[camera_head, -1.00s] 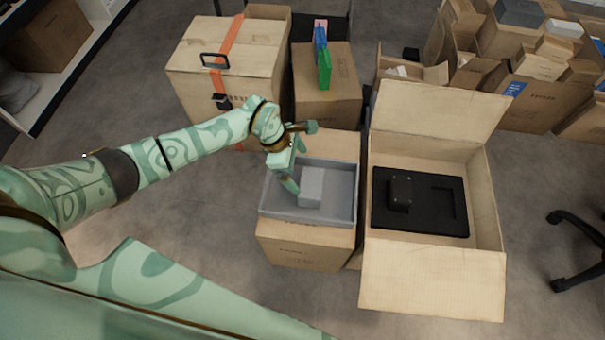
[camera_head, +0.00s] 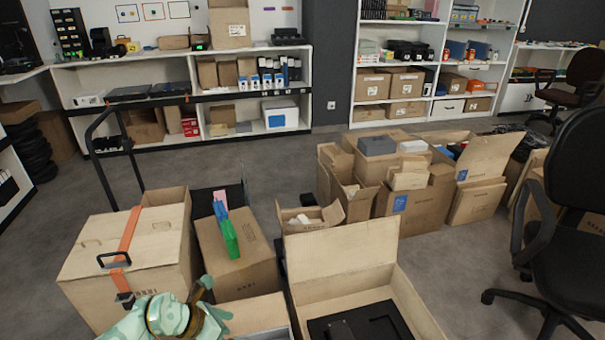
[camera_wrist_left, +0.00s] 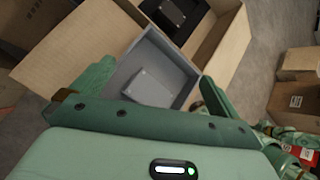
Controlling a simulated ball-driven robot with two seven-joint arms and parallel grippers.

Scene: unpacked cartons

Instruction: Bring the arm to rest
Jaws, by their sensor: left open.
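My left gripper (camera_wrist_left: 156,71) is open and empty in the left wrist view, its two green fingers spread apart. Beyond the fingers is a grey tray (camera_wrist_left: 178,58) with a light grey box (camera_wrist_left: 150,87) inside it, apart from the gripper. My right gripper is not in view.
An open carton (camera_head: 340,250) with a black insert (camera_head: 360,322) stands right of my arm. Several cartons and an office chair (camera_head: 575,215) are farther right.

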